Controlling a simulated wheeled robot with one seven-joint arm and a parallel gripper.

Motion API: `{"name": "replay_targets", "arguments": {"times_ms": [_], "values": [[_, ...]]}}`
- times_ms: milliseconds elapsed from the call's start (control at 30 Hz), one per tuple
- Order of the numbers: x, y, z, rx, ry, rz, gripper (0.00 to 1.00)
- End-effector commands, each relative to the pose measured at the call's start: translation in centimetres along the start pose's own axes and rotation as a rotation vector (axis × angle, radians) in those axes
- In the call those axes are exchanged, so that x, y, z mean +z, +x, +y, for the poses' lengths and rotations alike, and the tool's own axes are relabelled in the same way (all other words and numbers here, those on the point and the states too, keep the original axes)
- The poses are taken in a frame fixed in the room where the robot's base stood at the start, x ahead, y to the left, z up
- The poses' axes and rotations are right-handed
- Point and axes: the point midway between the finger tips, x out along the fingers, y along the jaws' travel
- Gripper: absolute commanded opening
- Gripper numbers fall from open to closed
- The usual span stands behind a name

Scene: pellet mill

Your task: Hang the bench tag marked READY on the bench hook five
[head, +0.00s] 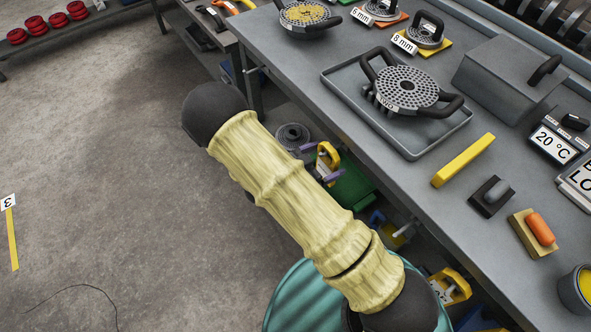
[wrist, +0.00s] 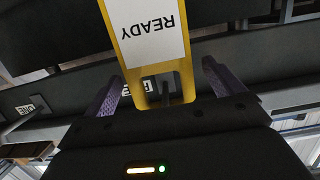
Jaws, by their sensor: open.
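The yellow tag marked READY (wrist: 152,32) shows upside down in the wrist view. Its yellow frame lies between the two purple fingers of my gripper (wrist: 163,72), with a gap on each side. My gripper is open. A dark peg (wrist: 165,92) shows within the frame's opening, in front of a small dark plate; whether the frame rests on it I cannot tell. In the head view the yellow tag (head: 328,155) is between the purple fingers of my gripper (head: 321,163), beside the bench's front edge. The number on this hook is not readable.
Another small label (wrist: 31,106) is at the left in the wrist view. The grey bench (head: 300,55) carries a tray (head: 437,143), a yellow bar (head: 463,160) and dies. A green item (head: 352,188) and another yellow tag (head: 452,286) show below its edge.

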Motion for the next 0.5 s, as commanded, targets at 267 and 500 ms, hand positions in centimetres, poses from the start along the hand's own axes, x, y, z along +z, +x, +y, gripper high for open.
{"name": "replay_targets", "arguments": {"times_ms": [267, 500], "values": [[0.2, -5.0, -0.1, -0.004, 0.003, -0.003, 0.93], [0.2, -9.8, -0.1, -0.004, 0.003, -0.003, 0.93]]}}
